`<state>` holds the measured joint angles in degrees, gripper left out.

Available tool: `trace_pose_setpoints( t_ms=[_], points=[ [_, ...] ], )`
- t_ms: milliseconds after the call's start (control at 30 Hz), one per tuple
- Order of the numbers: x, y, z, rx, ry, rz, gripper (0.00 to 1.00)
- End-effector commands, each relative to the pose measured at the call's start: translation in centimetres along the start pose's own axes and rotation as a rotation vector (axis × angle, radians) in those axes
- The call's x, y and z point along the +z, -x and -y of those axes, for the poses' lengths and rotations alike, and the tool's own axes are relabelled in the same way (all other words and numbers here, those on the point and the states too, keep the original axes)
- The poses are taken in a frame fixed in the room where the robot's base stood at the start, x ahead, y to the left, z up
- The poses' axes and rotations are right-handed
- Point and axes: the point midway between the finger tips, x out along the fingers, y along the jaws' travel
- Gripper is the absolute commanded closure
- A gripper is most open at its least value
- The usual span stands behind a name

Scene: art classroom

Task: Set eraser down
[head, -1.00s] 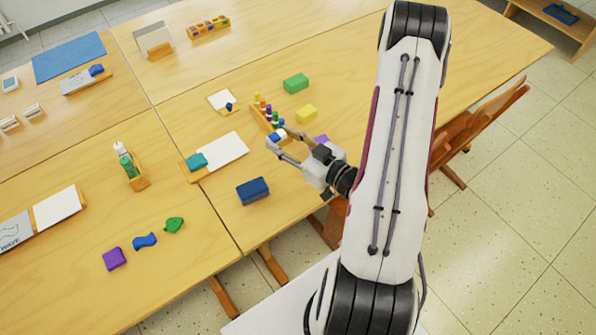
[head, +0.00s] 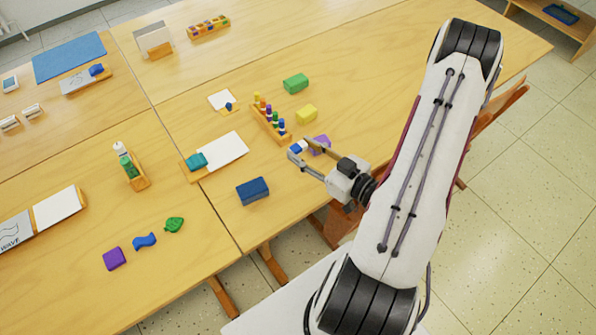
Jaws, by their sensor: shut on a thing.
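The eraser (head: 297,147), a small blue and white block, is between the fingertips of my gripper (head: 300,149). My gripper is shut on it, and the fingers partly cover it. In the head view it appears just right of the front end of the wooden peg rack and left of a purple block (head: 320,145). I cannot tell whether the eraser touches the table or is held above it.
The wooden rack (head: 270,124) holds several coloured pegs. A white sheet (head: 222,151) is to the left. Bare table (head: 375,95) shows at the back right.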

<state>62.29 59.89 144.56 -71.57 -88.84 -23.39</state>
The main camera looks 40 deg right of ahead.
Motion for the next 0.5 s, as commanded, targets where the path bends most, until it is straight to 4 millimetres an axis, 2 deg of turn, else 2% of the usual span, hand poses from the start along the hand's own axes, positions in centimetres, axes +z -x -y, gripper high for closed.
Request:
trace_pose_setpoints(
  t_ms=[267,500],
  points=[
    [0.2,-0.1,0.0,0.001,0.000,0.000,0.79],
    [1.8,-0.3,0.0,0.000,-0.003,0.001,0.79]
  ],
)
